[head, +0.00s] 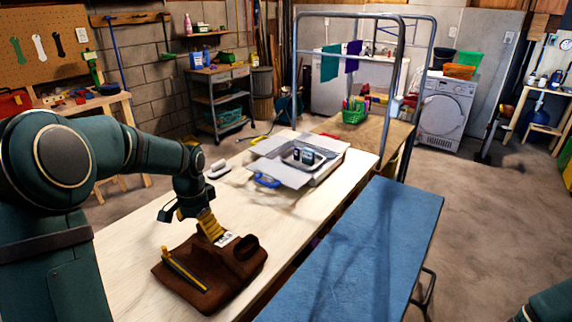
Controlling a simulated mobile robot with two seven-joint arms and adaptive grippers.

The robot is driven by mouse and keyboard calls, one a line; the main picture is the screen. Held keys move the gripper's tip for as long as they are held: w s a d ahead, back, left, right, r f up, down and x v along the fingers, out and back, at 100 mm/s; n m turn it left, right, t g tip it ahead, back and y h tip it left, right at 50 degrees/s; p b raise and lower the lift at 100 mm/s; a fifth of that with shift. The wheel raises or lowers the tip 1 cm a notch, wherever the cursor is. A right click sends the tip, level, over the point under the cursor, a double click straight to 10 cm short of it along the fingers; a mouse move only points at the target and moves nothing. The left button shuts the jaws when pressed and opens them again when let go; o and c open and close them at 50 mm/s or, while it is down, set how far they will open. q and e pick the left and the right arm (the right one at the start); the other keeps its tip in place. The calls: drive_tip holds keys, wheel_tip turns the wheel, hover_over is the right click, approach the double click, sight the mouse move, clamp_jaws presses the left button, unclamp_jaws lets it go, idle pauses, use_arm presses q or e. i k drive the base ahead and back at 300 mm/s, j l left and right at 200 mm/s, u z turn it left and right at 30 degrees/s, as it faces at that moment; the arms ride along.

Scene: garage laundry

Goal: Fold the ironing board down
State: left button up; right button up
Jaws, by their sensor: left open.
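The ironing board (372,240) has a long blue top that stands level beside the wooden bench. Its metal leg shows under its right edge; most of the legs are hidden below the top. My left gripper (180,213) is open and empty over the bench, left of the board and apart from it, close to a brown leather tool pouch (236,283). My right gripper is not in view; only a bit of my right arm shows at the lower right corner.
The pale wooden bench (130,246) carries the pouch and an open white box (325,171). A grey metal frame (296,75) rises behind the board. A green basket (354,115) sits farther back. A dryer (445,110) stands at the back right. Concrete floor right of the board is clear.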

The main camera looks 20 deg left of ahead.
sight(368, 267)
drive_tip(key=k+l, duration=1.15)
drive_tip(key=l, duration=0.3)
